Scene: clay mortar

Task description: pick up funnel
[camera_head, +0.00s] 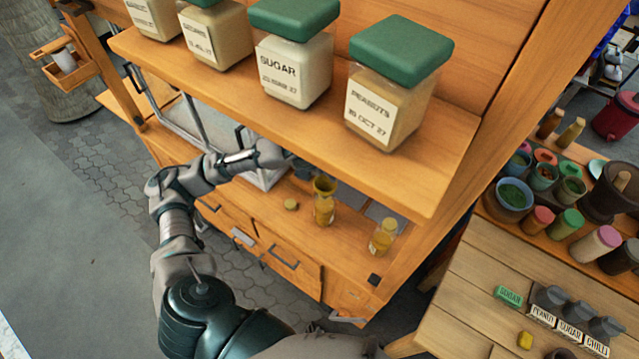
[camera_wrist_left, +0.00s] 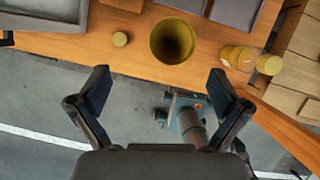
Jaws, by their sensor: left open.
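The funnel (camera_head: 324,187) looks like a brownish-yellow, wide-mouthed piece. It appears to sit in the mouth of a jar on the lower wooden counter, under the shelf. In the left wrist view, the funnel (camera_wrist_left: 172,41) shows its round, dark opening, just beyond my fingertips. My left gripper (camera_wrist_left: 158,82) is open and empty, its two fingers wide apart and not touching the funnel. In the head view my left arm reaches in below the shelf, and the shelf edge partly hides its hand. My right gripper is in neither view.
The upper shelf (camera_head: 225,85) holds several green-lidded jars and overhangs the work area. A small round cork (camera_head: 291,204) lies left of the funnel. A corked glass jar (camera_head: 383,238) stands to its right. Another table (camera_head: 455,310) with spice containers is at right.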

